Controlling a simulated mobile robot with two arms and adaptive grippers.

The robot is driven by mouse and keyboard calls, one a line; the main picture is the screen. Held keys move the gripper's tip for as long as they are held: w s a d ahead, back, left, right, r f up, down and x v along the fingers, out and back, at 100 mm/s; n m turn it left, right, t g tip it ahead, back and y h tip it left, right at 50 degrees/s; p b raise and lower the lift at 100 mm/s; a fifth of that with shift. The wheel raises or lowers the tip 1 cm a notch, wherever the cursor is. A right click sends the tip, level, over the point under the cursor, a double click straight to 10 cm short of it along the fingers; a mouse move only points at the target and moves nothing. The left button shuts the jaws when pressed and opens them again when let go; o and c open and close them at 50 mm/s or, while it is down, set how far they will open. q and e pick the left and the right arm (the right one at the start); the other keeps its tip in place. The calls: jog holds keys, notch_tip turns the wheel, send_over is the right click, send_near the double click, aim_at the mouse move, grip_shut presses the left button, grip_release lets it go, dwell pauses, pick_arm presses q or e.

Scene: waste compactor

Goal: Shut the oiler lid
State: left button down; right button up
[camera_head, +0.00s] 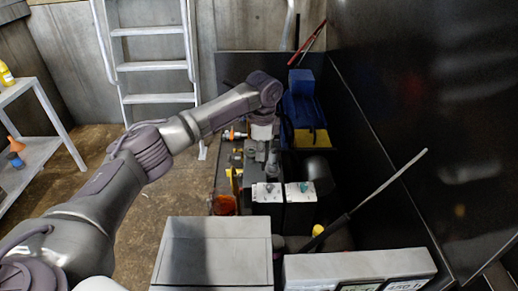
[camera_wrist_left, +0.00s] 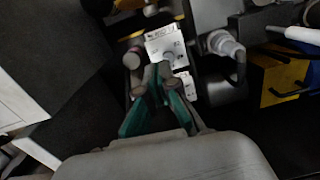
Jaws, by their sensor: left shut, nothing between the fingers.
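My left arm reaches in from the left in the head view. Its gripper (camera_head: 263,150) points down over the cluster of machine fittings and partly hides them. In the left wrist view the gripper's green-sided fingers (camera_wrist_left: 157,82) are together and empty, in front of white labels (camera_wrist_left: 166,44). A pale grey round fitting (camera_wrist_left: 222,43), to the right of the fingers, stands apart from them. An amber bowl (camera_head: 225,204) sits low at the left of the cluster. I cannot tell for certain which part is the oiler lid, or its angle. My right gripper is out of view.
Two black boxes with white tops (camera_head: 283,190) stand in front of the gripper. A blue and yellow unit (camera_head: 305,112) is behind. A dark panel (camera_head: 420,120) closes the right side, with a long lever (camera_head: 375,197) before it. A grey box (camera_head: 215,245) is nearer.

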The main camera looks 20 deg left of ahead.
pick_arm(q)
jog(key=s+a+f, duration=0.1)
jog(key=a+f, duration=0.2)
jog(key=f, duration=0.5)
jog(key=shift+s+a+p, duration=0.15)
jog(key=shift+a+p, duration=0.2)
jog(key=shift+p, duration=0.05)
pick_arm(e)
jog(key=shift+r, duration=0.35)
pick_arm(q)
jog(key=shift+r, duration=0.1)
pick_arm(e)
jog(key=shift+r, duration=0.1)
